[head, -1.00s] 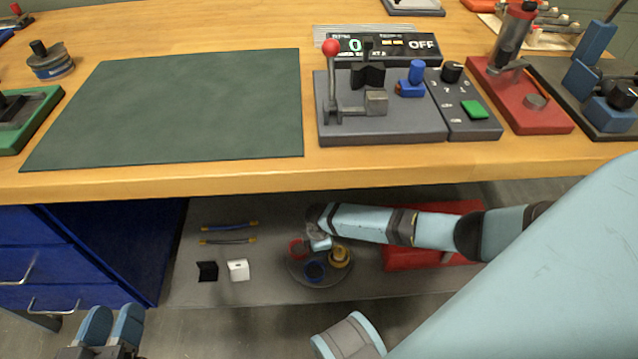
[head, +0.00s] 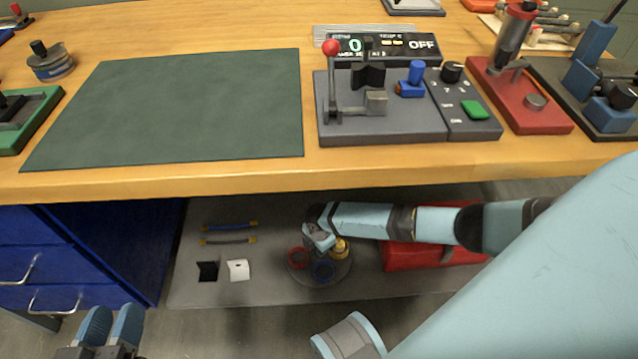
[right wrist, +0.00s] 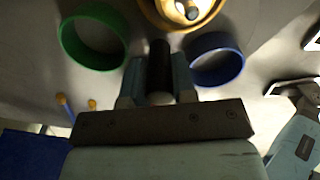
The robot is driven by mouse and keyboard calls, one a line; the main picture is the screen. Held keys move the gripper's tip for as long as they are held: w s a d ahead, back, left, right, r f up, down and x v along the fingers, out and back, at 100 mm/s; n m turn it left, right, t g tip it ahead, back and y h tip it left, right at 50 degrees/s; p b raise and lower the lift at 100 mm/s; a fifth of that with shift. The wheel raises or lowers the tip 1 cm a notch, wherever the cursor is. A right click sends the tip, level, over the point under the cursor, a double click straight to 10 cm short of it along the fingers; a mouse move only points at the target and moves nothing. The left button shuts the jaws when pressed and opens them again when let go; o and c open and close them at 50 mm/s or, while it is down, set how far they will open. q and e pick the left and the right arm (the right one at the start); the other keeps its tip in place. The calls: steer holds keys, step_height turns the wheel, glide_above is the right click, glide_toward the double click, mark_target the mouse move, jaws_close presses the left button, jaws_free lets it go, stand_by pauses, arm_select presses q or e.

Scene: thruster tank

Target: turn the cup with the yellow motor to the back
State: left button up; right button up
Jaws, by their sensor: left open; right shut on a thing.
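A round grey turntable (head: 336,278) stands on the low shelf under the bench. Its rim cups include a red one (head: 299,258) at left, a blue one (head: 323,272) at front and a yellow one (head: 341,247) at right, partly behind my right gripper (head: 319,238). In the right wrist view, the yellow cup (right wrist: 152,14) holds a yellowish motor (right wrist: 188,10); a green cup (right wrist: 92,40) and the blue cup (right wrist: 216,60) flank my fingers. My right gripper (right wrist: 158,88) is shut on a dark upright post (right wrist: 159,66). My left gripper (head: 111,328) is open and empty at bottom left.
Blue drawers (head: 75,255) stand left of the shelf. Two cables (head: 229,233), a black bracket (head: 207,271) and a white bracket (head: 238,269) lie left of the turntable. A red box (head: 435,252) is to its right. The bench edge (head: 220,183) overhangs the shelf.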

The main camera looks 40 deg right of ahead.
steer(key=shift+n, duration=1.2)
steer(key=n, duration=0.3)
steer(key=shift+b, duration=0.3)
steer(key=shift+n, duration=0.9)
steer(key=o, duration=0.7)
steer(key=shift+o, duration=0.2)
